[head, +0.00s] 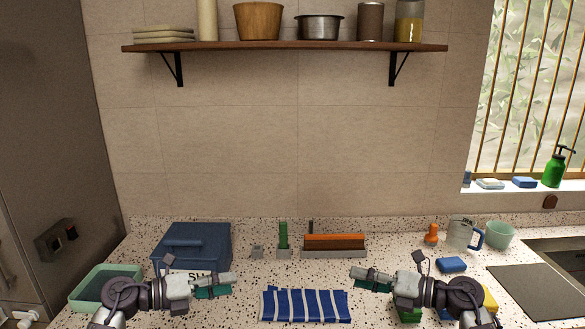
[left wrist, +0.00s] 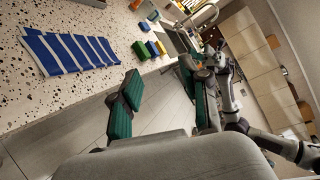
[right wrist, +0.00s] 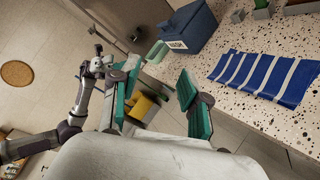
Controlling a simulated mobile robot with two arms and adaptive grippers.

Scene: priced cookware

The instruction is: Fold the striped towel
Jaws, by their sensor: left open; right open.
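The striped towel (head: 305,305), blue with white stripes, lies flat on the speckled counter at the front middle in the head view. It also shows whole at the upper left of the left wrist view (left wrist: 70,52) and at the right of the right wrist view (right wrist: 266,77). My left gripper (head: 222,284) is open and empty, left of the towel and apart from it. My right gripper (head: 364,280) is open and empty, just right of and above the towel's right end in the head view. Neither gripper touches the towel.
A blue lidded box (head: 193,246) and a green tub (head: 98,289) stand left. A glass mug (head: 461,235), a mint cup (head: 499,235) and sponges (head: 452,265) are at right, near a dark board (head: 540,291) and sink.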

